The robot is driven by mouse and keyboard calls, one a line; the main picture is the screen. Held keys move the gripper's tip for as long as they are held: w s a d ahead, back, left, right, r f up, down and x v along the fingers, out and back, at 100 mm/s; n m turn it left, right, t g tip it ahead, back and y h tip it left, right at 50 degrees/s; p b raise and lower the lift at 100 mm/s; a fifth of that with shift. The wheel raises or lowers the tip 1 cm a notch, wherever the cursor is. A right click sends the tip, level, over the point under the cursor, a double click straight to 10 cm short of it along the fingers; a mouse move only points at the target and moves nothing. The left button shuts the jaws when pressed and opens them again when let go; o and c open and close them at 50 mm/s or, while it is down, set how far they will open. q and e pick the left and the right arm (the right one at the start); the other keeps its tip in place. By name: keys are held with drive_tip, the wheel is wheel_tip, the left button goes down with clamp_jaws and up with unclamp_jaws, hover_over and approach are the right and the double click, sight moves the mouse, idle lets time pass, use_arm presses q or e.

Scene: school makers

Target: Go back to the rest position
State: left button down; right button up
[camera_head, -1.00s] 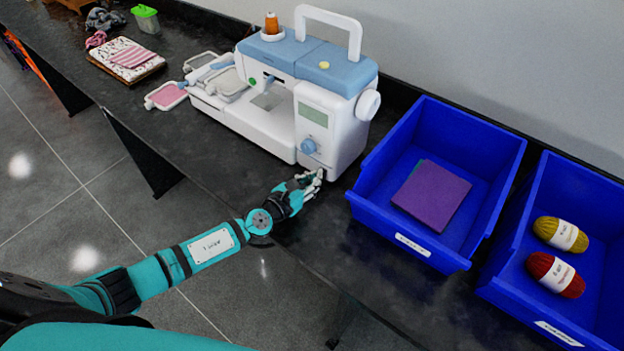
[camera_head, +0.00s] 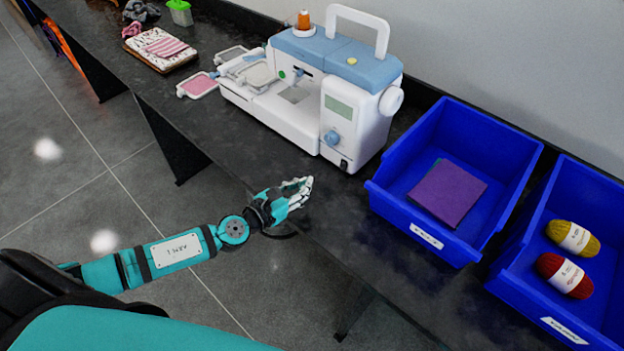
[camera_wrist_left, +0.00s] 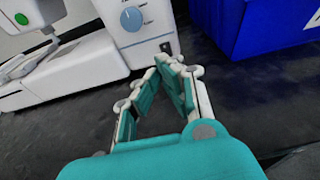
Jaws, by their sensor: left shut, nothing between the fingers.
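My left gripper (camera_head: 301,187) is shut and empty above the front edge of the dark counter, in front of the sewing machine and apart from it. In the left wrist view its fingers (camera_wrist_left: 163,64) meet at the tips with nothing between them. My left arm comes in from the left, stretched out over the floor toward the counter. The white and blue sewing machine (camera_head: 347,129) stands upright on the counter, and its base and dial show in the left wrist view (camera_wrist_left: 90,65). My right gripper does not show.
A blue bin (camera_head: 381,206) holding purple sheets (camera_head: 449,193) stands right of the machine. Another blue bin (camera_head: 520,253) holds yellow yarn (camera_head: 573,238) and red yarn (camera_head: 564,275). Embroidery hoops (camera_head: 198,86) and folded cloth (camera_head: 160,46) lie to the left. The floor (camera_head: 110,180) before the counter is clear.

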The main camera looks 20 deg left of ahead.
use_arm(q)
drive_tip(key=shift+s+a+r, duration=0.1)
drive_tip(key=shift+s, duration=0.1)
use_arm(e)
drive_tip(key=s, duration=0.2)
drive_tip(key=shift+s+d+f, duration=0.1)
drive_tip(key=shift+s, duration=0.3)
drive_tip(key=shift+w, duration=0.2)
